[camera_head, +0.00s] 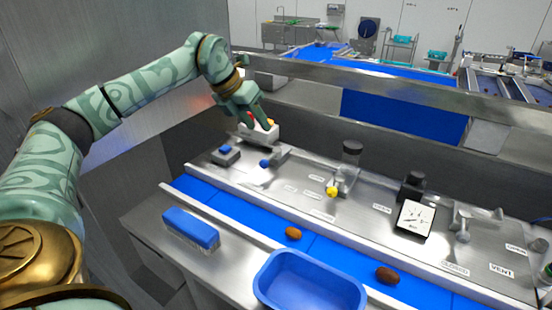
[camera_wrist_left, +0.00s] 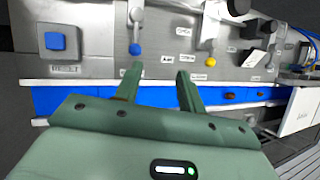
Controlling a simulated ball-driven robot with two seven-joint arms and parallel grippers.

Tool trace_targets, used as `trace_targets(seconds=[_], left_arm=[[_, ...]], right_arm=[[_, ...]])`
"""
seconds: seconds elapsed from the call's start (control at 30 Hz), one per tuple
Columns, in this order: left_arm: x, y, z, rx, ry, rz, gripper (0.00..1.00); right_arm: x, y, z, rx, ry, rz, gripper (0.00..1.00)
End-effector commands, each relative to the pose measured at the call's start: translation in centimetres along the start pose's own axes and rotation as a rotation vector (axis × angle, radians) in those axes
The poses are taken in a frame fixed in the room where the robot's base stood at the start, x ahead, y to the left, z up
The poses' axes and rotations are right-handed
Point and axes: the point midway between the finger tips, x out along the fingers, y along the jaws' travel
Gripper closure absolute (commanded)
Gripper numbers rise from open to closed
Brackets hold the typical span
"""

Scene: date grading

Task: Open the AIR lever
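The AIR lever has a blue ball knob (camera_head: 265,163) and stands on the steel panel; in the left wrist view its knob (camera_wrist_left: 135,49) hangs at the lower end of a metal arm, left of the AIR label (camera_wrist_left: 167,59). My left gripper (camera_head: 258,122) is above the panel's back left, in front of a white box (camera_head: 264,134). In the left wrist view my left gripper (camera_wrist_left: 156,71) is open with nothing between its fingers. The knob shows just beyond the left fingertip; I see no grip on it. My right gripper is not in view.
A blue square button (camera_head: 225,149) sits left of the lever, and a yellow-knobbed lever (camera_head: 333,191) to its right. A blue conveyor (camera_head: 255,219) carrying brown dates (camera_head: 387,275) runs in front. A blue tub (camera_head: 310,285) and blue-topped block (camera_head: 191,228) stand nearer.

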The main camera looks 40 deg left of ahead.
Motion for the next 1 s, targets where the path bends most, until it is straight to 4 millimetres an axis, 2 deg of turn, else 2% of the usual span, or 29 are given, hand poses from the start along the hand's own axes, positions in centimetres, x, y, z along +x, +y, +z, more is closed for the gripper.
trace_targets(seconds=[0.03, 0.1, 0.23, 0.37, 0.7, 0.83, 1.0], left_arm=[[-1.2, 1.8, -0.3, -0.041, 0.009, 0.044, 0.6], [-2.1, 3.2, -0.7, -0.081, 0.026, 0.082, 0.6], [-1.6, 4.1, -1.1, -0.105, 0.04, 0.103, 0.6], [1.0, 4.2, -1.2, -0.103, 0.041, 0.1, 0.6], [9.5, 4.8, -1.5, -0.102, 0.039, 0.097, 0.6], [11.7, 5.1, -1.6, -0.102, 0.038, 0.098, 0.6], [13.2, 5.2, -1.6, -0.101, 0.036, 0.098, 0.6]], right_arm=[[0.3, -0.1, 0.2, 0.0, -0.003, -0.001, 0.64], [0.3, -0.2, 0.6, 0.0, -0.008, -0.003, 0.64], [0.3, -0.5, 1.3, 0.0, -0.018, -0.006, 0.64], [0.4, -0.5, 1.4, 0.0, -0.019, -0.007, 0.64], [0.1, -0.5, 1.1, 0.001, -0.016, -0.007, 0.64], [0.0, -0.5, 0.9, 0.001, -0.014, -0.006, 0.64], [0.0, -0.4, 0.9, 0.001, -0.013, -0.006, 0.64]])
